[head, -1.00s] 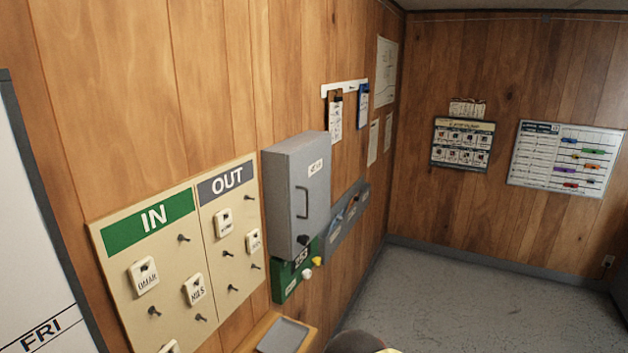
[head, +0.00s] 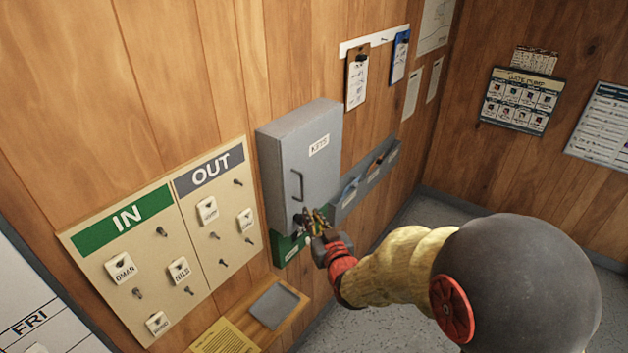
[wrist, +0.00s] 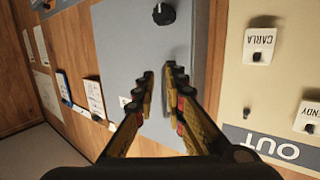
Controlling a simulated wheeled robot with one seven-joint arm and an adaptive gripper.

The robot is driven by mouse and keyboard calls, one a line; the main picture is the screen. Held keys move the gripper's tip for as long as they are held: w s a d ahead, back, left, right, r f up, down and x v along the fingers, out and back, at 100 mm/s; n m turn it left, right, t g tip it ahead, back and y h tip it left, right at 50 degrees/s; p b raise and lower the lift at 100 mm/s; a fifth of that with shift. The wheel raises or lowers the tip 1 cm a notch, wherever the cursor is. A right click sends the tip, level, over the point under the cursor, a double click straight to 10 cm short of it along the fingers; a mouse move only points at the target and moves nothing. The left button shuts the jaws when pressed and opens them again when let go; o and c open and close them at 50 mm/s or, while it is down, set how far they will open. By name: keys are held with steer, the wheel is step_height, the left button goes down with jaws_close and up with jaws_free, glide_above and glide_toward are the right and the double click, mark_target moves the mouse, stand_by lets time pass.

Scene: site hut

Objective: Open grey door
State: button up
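The grey door is the front of a grey wall cabinet (head: 315,175) labelled KEYS. Its dark bar handle (head: 297,185) is upright near the door's left edge. In the head view my gripper (head: 314,220) is in front of the door's lower part, below the handle, and covers the dark knob there. The wrist view looks at the grey door (wrist: 125,45) upside down, with the black knob (wrist: 163,13) at the top. There my gripper (wrist: 160,75) has its two fingers apart with a narrow gap. The handle is not clear there; the right finger may hide it. I cannot tell whether I touch the door.
The IN/OUT board (head: 165,240) hangs left of the cabinet. A green box (head: 287,250) is below it, and a wooden shelf (head: 290,318) sticks out lower down. A grey wall rack (head: 370,178) and clipboards (head: 357,80) are to the right. Floor shows at right.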

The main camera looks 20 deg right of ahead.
mark_target(302, 189)
steer(key=shift+t, duration=0.9)
steer(key=shift+w+a+r+p, duration=0.2)
steer(key=shift+w+r, duration=0.55)
steer(key=shift+w, duration=0.6)
steer(key=shift+w+a+r+p, duration=0.1)
steer(key=shift+w+r+p, duration=0.1)
steer(key=shift+w+r, duration=0.8)
steer(key=shift+w+a+r+p, duration=0.2)
steer(key=shift+w+r, duration=0.25)
steer(key=shift+w, duration=1.2)
steer(key=shift+d, duration=0.1)
jaws_close()
